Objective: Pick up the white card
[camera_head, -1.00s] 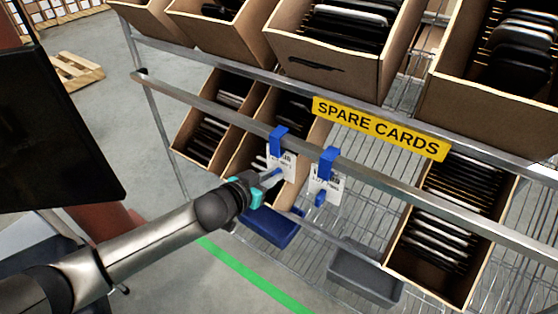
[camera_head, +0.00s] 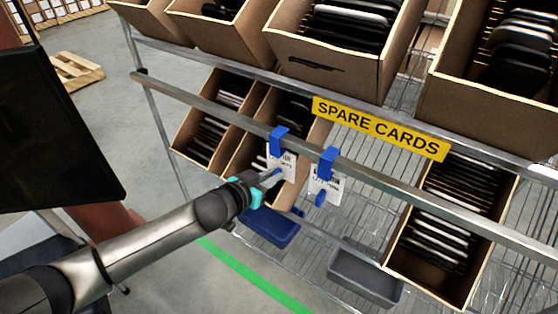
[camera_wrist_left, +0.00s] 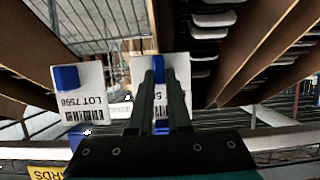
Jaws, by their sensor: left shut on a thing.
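Two white cards with printed labels hang side by side from blue hooks on the metal rail. The left white card (camera_head: 288,165) is at my left gripper (camera_head: 272,177). The gripper is shut on this card at its blue tab, and the fingers hide part of it. The right white card (camera_head: 328,184) hangs free with its own blue tab. In the left wrist view the two fingers (camera_wrist_left: 161,78) lie over the held card (camera_wrist_left: 180,68). The other card (camera_wrist_left: 80,97), reading LOT 7598 upside down, is to its left. My right gripper is not in view.
The rail (camera_head: 385,182) runs just above the cards. A yellow SPARE CARDS sign (camera_head: 380,128) is above right. Cardboard cartons of dark cards stand behind and on both sides, including one at right (camera_head: 398,246). A blue bin (camera_head: 270,229) and a grey bin (camera_head: 365,275) sit below.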

